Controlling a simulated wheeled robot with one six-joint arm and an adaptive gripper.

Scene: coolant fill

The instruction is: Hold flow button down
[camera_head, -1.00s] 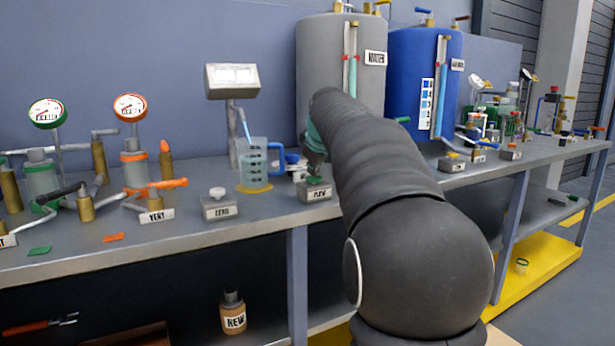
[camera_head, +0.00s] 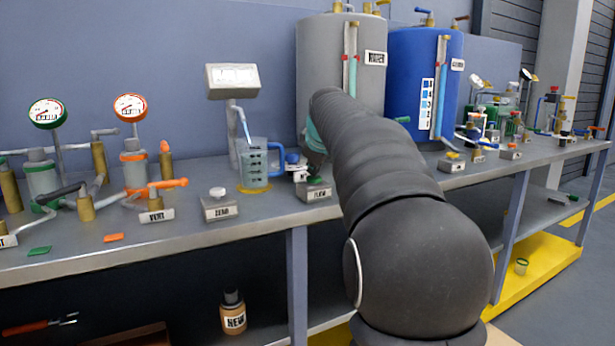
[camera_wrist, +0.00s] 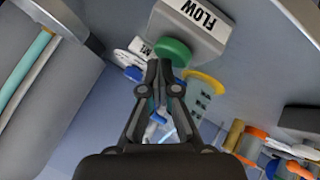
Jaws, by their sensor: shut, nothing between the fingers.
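The grey FLOW box (camera_head: 313,193) stands near the front edge of the bench, with a green round button on top. It shows upside down in the wrist view, where the green button (camera_wrist: 173,51) lies right at my fingertips. My gripper (camera_wrist: 165,72) is shut and empty, its tips overlapping the button's edge. I cannot tell from the picture how far the button is pressed. In the head view my arm hides most of the gripper. A clear measuring jug (camera_head: 254,167) with a blue handle stands left of the FLOW box, under a thin pale-blue stream from the spout (camera_head: 244,124).
A ZERO box (camera_head: 219,206) stands left of the FLOW box. A display on a post (camera_head: 232,81) rises behind the jug. Grey (camera_head: 325,60) and blue (camera_head: 415,80) tanks stand behind my arm. Gauges, valves and a VENT label crowd the left bench.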

